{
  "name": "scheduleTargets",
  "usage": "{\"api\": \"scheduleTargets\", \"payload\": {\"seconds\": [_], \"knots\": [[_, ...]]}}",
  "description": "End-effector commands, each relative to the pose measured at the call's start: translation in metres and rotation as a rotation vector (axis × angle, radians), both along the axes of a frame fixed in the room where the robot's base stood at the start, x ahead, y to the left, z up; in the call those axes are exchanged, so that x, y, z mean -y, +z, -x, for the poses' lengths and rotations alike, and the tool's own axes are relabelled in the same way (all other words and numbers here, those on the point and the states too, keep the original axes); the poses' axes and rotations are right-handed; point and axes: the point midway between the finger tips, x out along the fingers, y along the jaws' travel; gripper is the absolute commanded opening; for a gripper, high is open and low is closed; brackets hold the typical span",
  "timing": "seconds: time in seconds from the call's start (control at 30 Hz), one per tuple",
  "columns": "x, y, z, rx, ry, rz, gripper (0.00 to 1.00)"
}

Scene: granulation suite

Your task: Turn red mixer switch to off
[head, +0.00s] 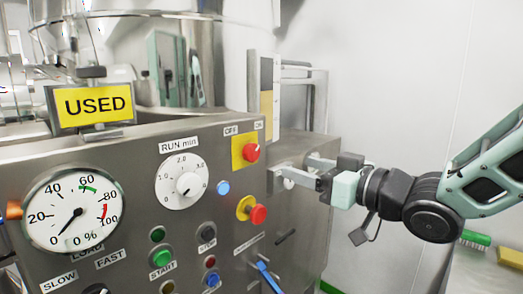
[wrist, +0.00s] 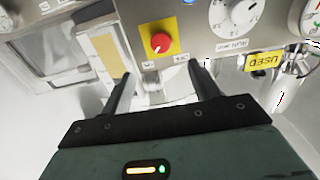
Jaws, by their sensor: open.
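The red mixer switch (head: 251,152) is a round red knob on a yellow plate near the panel's upper right corner, between OFF and ON labels. Its white pointer mark aims up toward the ON side in the head view. The red knob (wrist: 160,42) also shows in the wrist view, ahead of my gripper and apart from it. My gripper (head: 290,170) is at the right edge of the panel, to the right of the switch and a little below it. Its two fingers (wrist: 163,85) are spread with nothing between them.
Below the switch is a red button (head: 257,214) on a yellow base. A blue lamp (head: 223,187), a white RUN min dial (head: 181,181), a gauge (head: 73,209) and a blue-handled switch (head: 268,276) share the panel. A yellow USED sign (head: 95,105) stands above.

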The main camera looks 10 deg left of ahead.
Motion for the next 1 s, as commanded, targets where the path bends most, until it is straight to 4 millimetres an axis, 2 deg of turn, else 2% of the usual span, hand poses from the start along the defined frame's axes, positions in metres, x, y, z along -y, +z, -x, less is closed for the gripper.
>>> {"api": "scheduleTargets", "payload": {"seconds": [0.1, 0.5, 0.7, 1.0], "knots": [[-0.024, 0.003, -0.013, -0.004, 0.003, 0.000, 0.61], [-0.092, 0.002, -0.052, -0.002, 0.001, 0.002, 0.61], [-0.109, 0.001, -0.063, -0.001, 0.000, 0.002, 0.61], [-0.113, 0.000, -0.066, 0.000, -0.001, 0.002, 0.61]]}}
